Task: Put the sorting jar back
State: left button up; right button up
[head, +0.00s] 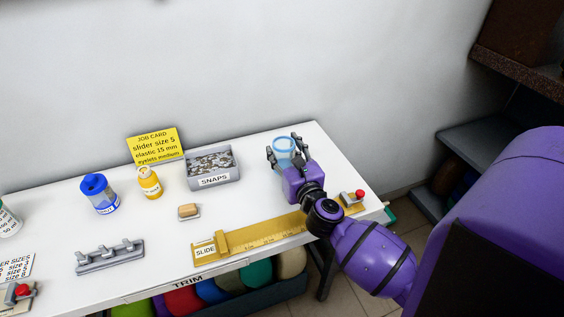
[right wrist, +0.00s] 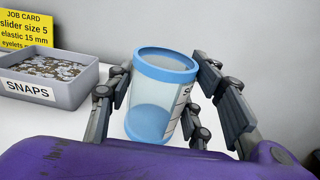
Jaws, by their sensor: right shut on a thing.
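The clear jar with blue rim and base (head: 284,145) is at the right part of the white table, near the back edge. My left gripper is not in view.
The grey SNAPS tray (head: 213,168) stands left of the jar, by the yellow job card (head: 156,146). A yellow bottle (head: 149,183), a blue-lidded jar (head: 99,194) and a metal rack (head: 109,256) are further left. The yellow SLIDE ruler (head: 262,234) lies along the front.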

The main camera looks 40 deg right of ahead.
aim_at(284, 161)
jog(key=shift+w+d+f, duration=0.25)
jog(key=shift+w+f, duration=0.15)
jog(key=shift+f, duration=0.2)
notch_tip(284, 161, down, 4)
jog(key=shift+w+d+r+b, duration=0.15)
jog(key=shift+r+b, duration=0.1)
jog(key=shift+b, duration=0.6)
jog(key=shift+r, duration=0.15)
jog(key=shift+f, duration=0.25)
jog(key=o, duration=1.4)
jog(key=shift+c, duration=0.2)
